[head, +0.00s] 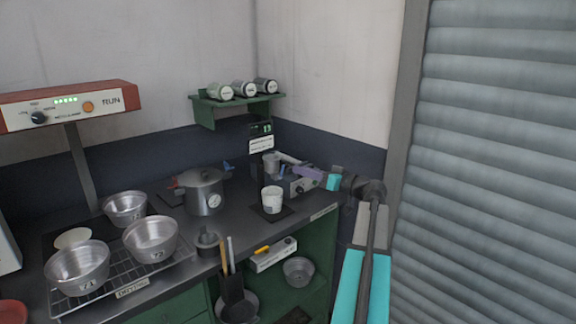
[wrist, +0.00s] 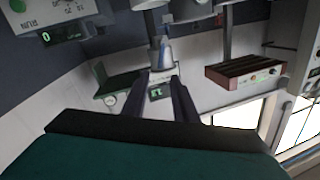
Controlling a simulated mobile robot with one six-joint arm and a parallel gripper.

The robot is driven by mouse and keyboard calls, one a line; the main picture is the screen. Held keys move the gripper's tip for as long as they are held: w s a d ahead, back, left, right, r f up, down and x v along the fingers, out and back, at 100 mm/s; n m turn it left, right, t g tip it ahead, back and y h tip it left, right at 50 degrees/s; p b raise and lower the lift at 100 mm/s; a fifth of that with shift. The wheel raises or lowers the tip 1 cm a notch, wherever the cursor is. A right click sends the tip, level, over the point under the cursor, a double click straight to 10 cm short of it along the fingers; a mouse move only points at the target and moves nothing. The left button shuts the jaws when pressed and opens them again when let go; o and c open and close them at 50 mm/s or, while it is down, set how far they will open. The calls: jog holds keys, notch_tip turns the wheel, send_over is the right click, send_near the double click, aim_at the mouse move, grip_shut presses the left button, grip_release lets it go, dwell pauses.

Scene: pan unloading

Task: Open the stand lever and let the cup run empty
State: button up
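A small metal cup (head: 271,161) sits up on the stand (head: 300,186) at the back right of the counter. A blue lever (head: 281,172) shows beside the cup, small and partly hidden. A white beaker (head: 272,201) stands on a dark mat in front of the stand. My gripper (head: 298,171) reaches in from the right at the stand, close to the lever. In the wrist view the two dark fingers (wrist: 162,82) are apart, with a blue and grey part (wrist: 162,60) just past their tips. Whether they touch it is unclear.
A lidded pot (head: 205,190) with a gauge stands left of the beaker. Several metal bowls (head: 150,240) stand on and near a drying rack at the left. A green shelf (head: 236,104) with jars hangs above. A shutter (head: 500,160) is at the right.

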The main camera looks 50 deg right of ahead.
aim_at(282, 171)
jog(key=w+p, duration=0.1)
jog(key=w, duration=0.6)
jog(key=shift+a+p, duration=0.3)
jog(key=shift+a, duration=0.15)
grip_shut()
